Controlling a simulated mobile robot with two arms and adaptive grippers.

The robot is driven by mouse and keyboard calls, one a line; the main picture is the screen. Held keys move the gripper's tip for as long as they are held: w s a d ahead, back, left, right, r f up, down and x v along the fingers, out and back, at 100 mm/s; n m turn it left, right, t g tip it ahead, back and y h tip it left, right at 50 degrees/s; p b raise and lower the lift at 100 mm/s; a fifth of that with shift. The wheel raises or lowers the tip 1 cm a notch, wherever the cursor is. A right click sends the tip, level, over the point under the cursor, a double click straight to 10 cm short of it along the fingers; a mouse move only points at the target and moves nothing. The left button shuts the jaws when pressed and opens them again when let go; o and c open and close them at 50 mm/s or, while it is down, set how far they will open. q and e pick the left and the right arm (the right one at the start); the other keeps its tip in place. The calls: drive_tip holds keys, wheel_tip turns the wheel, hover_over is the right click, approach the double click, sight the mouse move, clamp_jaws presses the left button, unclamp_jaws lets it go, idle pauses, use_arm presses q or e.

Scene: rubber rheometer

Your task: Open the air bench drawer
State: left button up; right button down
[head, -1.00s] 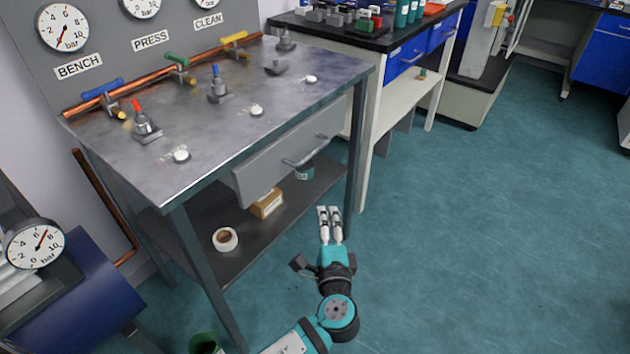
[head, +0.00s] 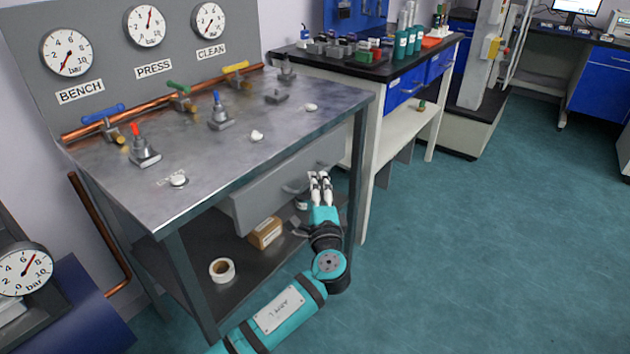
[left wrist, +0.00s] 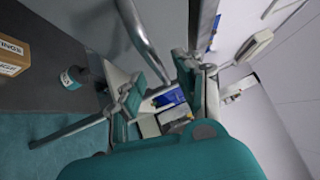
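The air bench drawer (head: 258,197) is a grey front under the right part of the steel bench top, and it looks closed. Its bar handle (head: 291,188) is partly hidden behind my left gripper (head: 320,177). That gripper is in front of the drawer, its fingertips at the right part of the handle. In the left wrist view the fingers of the gripper (left wrist: 160,88) stand apart, with a metal bar, seemingly the handle (left wrist: 142,40), close to their tips. I cannot tell whether the bar is between the fingers. My right gripper is not in view.
The bench's lower shelf holds a tape roll (head: 222,269), a cardboard box (head: 265,233) and a small can (left wrist: 72,78). A bench leg (head: 357,175) stands right of the drawer. A white side table (head: 425,125) is beyond. The floor (head: 480,260) to the right is clear.

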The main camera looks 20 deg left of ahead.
use_arm(q)
drive_tip(key=shift+x, duration=1.45)
drive_tip(key=shift+c, duration=0.2)
clamp_jaws()
drive_tip(key=shift+f, duration=0.1)
